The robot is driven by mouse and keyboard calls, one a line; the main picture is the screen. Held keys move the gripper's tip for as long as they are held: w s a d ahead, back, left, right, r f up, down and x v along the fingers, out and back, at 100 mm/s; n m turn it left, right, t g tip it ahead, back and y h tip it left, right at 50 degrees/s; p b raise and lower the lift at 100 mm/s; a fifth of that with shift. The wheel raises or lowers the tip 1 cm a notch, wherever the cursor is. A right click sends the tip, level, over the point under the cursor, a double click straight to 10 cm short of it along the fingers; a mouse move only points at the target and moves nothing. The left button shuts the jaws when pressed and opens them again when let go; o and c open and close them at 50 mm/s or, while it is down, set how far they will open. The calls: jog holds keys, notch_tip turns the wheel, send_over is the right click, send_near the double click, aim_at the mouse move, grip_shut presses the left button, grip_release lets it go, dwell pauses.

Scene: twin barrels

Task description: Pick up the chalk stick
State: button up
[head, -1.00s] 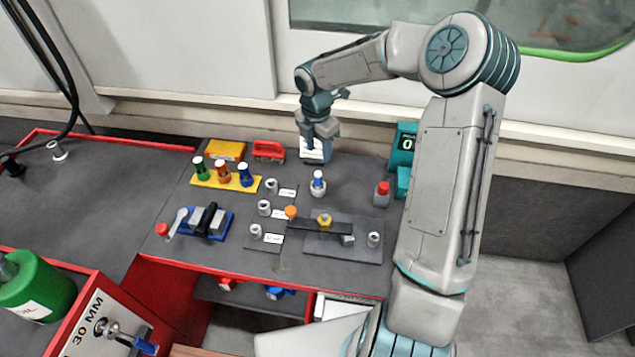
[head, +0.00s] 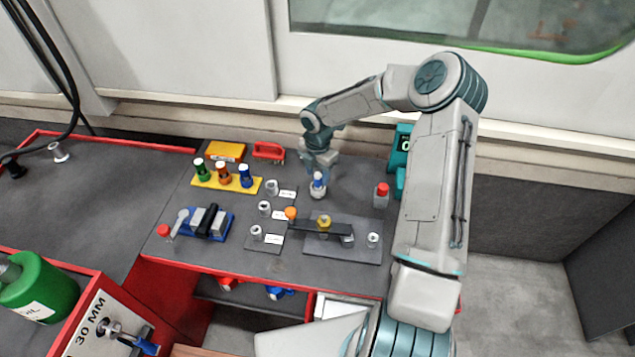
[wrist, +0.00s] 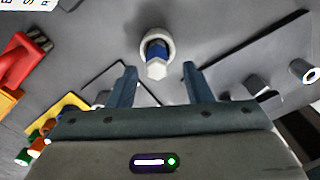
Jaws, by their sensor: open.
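The chalk stick (head: 318,181), blue with a white tip, stands upright in a small round white holder (head: 317,193) on the dark bench. In the wrist view the chalk stick (wrist: 156,58) shows end-on, ringed by the holder (wrist: 170,43). My gripper (head: 319,176) is above and just behind it in the head view. In the wrist view the two blue fingers of my gripper (wrist: 158,75) are apart, with nothing between them. The stick lies just beyond the fingertips, roughly centred on the gap.
A yellow rack (head: 226,184) with green, orange and blue-capped items stands left. A dark raised bar (head: 320,229) crosses a plate in front. A red-topped block (head: 381,195) and teal display (head: 403,146) stand right. Bare bench surrounds the holder.

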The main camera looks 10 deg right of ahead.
jog(key=shift+w+d+f+p, duration=0.1)
jog(key=shift+w+f+p, duration=0.1)
jog(key=shift+f, duration=0.75)
jog(key=shift+w+d+f+p, duration=0.1)
jog(key=shift+f+p, duration=0.05)
jog(key=shift+f, duration=0.8)
grip_shut()
jog(key=shift+r, duration=0.2)
jog(key=shift+r, duration=0.65)
notch_tip(320, 180, up, 2)
jog(key=shift+r+b, duration=0.2)
jog(key=shift+b, duration=0.4)
jog(key=s+d+r+b, duration=0.1)
jog(key=s+d+r, duration=0.2)
jog(key=d+r, duration=0.4)
jog(key=d, duration=0.4)
